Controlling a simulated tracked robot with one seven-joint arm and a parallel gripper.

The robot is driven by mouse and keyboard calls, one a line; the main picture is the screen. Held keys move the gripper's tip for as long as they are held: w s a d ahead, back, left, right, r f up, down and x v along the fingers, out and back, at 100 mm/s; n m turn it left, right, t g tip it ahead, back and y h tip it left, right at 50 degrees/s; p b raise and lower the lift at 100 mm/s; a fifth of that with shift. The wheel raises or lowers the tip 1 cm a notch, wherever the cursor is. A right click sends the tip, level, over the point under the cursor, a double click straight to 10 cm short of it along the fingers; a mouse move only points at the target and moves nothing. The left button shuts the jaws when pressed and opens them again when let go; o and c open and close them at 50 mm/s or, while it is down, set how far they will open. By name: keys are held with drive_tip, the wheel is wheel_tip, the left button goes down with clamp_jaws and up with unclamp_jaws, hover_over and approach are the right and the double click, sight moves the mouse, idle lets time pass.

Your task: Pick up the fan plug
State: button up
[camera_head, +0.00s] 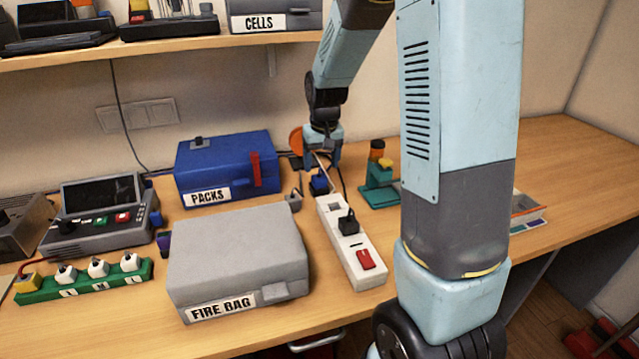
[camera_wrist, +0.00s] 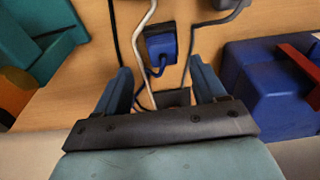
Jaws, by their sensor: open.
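A blue plug (camera_head: 319,183) is on the wooden bench beside the far end of a white power strip (camera_head: 362,278). The wrist view shows the blue plug (camera_wrist: 160,44) with a thin blue cord; no label tells whether it is the fan plug. My gripper (camera_head: 322,163) is above the bench, pointing down close to the blue plug. In the wrist view my gripper (camera_wrist: 160,68) has its fingers apart, with nothing held between them. The plug lies just beyond the fingertips. A black plug (camera_head: 348,223) sits in the strip, near its red switch (camera_head: 366,260).
The blue PACKS box (camera_head: 225,165) and grey FIRE BAG box (camera_head: 238,255) stand left of the strip. A teal device (camera_head: 378,185) stands to the right. A grey plug (camera_head: 293,201) and several loose cords lie close to my gripper.

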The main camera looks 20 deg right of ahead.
sight(319, 177)
drive_tip(key=shift+w+a+f, duration=0.1)
drive_tip(key=shift+w+f, duration=0.05)
drive_tip(key=shift+f, duration=1.2)
drive_tip(key=shift+w+a+f, duration=0.1)
drive_tip(key=shift+w+f, duration=0.05)
drive_tip(key=shift+f, duration=1.2)
drive_tip(key=c, duration=1.1)
